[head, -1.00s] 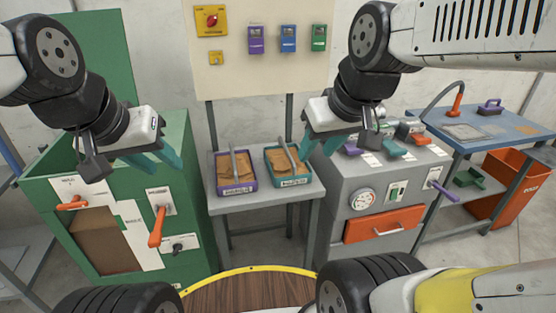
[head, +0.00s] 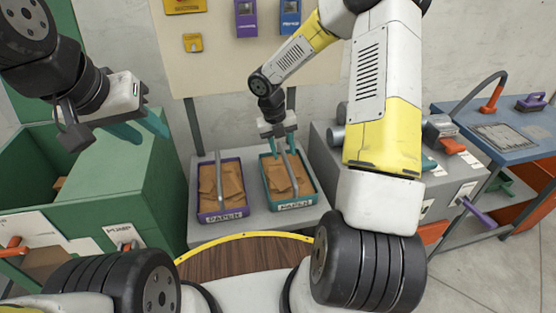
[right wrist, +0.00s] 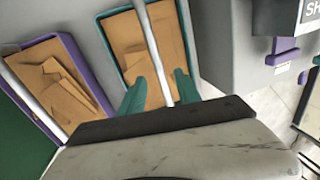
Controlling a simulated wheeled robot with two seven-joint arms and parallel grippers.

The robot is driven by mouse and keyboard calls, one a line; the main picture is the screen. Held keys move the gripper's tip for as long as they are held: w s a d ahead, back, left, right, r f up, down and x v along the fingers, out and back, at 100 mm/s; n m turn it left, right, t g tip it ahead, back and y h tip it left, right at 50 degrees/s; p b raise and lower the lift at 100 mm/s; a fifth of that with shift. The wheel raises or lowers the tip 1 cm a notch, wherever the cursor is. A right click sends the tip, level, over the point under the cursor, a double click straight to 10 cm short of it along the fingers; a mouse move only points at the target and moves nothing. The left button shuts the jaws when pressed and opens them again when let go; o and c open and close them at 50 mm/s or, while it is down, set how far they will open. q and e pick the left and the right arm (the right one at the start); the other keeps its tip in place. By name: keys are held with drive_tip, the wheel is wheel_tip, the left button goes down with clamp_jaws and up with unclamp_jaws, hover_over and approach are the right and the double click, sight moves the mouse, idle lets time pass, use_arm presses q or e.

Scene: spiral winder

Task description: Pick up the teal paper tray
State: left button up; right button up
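The teal paper tray (head: 296,204) sits on the small grey table and holds brown paper, with a grey bar handle rising over it. My right gripper (head: 279,150) points down over the back part of the tray, at the handle. In the right wrist view its teal fingers (right wrist: 160,90) are apart, with the grey bar between them and not visibly gripped. The tray's rim shows there too (right wrist: 113,57). My left gripper (head: 140,130) is open and empty above the green cabinet.
A purple paper tray (head: 222,216) with a similar bar stands close on the left. The green cabinet (head: 150,180) is left of the table. A grey machine (head: 325,150) stands on the right, partly hidden by my right arm.

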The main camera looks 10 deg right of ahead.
hover_over(287, 181)
drive_tip(key=shift+n, duration=0.3)
drive_tip(key=x, duration=0.2)
drive_tip(key=a+x, duration=0.1)
drive_tip(key=x, duration=0.5)
drive_tip(key=shift+s+a+f, duration=0.1)
drive_tip(key=shift+a+f, duration=0.15)
drive_tip(key=shift+a, duration=0.1)
clamp_jaws()
